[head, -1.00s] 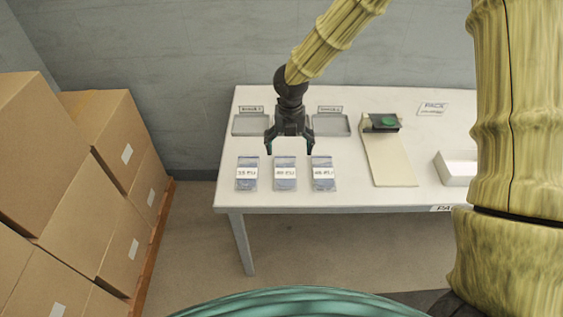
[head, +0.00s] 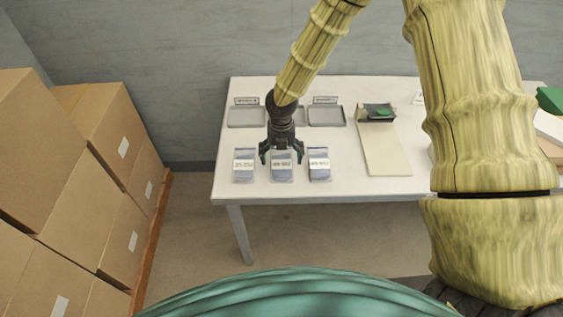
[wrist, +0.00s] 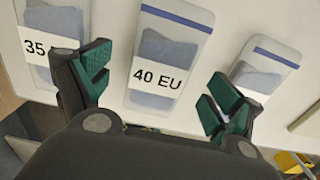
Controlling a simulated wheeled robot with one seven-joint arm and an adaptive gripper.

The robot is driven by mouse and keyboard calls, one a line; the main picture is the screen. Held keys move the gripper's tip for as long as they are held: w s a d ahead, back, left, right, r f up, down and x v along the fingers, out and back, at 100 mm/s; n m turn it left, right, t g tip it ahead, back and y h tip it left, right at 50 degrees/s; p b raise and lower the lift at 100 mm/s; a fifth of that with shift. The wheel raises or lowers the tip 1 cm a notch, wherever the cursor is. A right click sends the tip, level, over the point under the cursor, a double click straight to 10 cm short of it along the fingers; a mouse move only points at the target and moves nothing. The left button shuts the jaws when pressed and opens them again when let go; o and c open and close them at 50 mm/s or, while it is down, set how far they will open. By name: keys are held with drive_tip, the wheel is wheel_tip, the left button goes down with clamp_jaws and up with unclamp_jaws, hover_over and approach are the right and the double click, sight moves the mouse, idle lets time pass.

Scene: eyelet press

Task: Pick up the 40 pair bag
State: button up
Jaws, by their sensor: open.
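The 40 pair bag (wrist: 170,58) is a clear bag with a white "40 EU" label and a blue-grey item inside. It lies flat on the white table as the middle of three bags, and shows in the head view (head: 282,173). My gripper (wrist: 155,97) is open and empty, with its green-padded fingers apart on either side of the 40 EU bag in the wrist view. In the head view my gripper (head: 281,160) is over the far end of that bag. I cannot tell its exact height above the table.
A bag labelled 35 (head: 244,165) lies to the left and another bag (head: 319,164) to the right, both close by. Grey trays (head: 246,117) (head: 326,116) stand behind. A press with a pale board (head: 386,150) is further right. Stacked cartons (head: 112,150) stand left of the table.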

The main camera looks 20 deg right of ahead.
drive_tip(key=shift+f, duration=0.9)
drive_tip(key=shift+c, duration=0.4)
drive_tip(key=c, duration=1.1)
drive_tip(key=shift+r, duration=0.2)
